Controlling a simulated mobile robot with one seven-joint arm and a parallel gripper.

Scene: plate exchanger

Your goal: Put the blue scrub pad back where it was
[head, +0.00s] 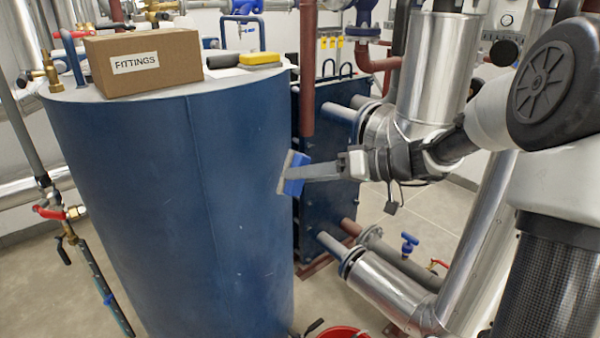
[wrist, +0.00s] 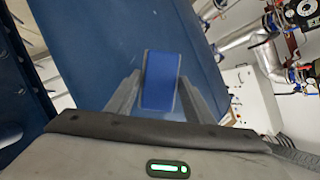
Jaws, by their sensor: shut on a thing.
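The blue scrub pad (head: 294,173) has a blue body and a pale grey face. My gripper (head: 300,174) is shut on it and holds it up beside the right side of the big blue tank (head: 160,200). The pale face points toward the tank wall; I cannot tell whether it touches. In the wrist view the blue scrub pad (wrist: 160,80) sits between the two grey fingers of my gripper (wrist: 161,88), with the blue tank behind it.
A cardboard box (head: 144,62) marked FITTINGS stands on the tank top, with a dark object (head: 222,61) right of it. A dark blue plate exchanger (head: 335,145) and shiny clad pipes (head: 434,65) crowd my arm. A red bucket (head: 343,332) shows at the bottom edge.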

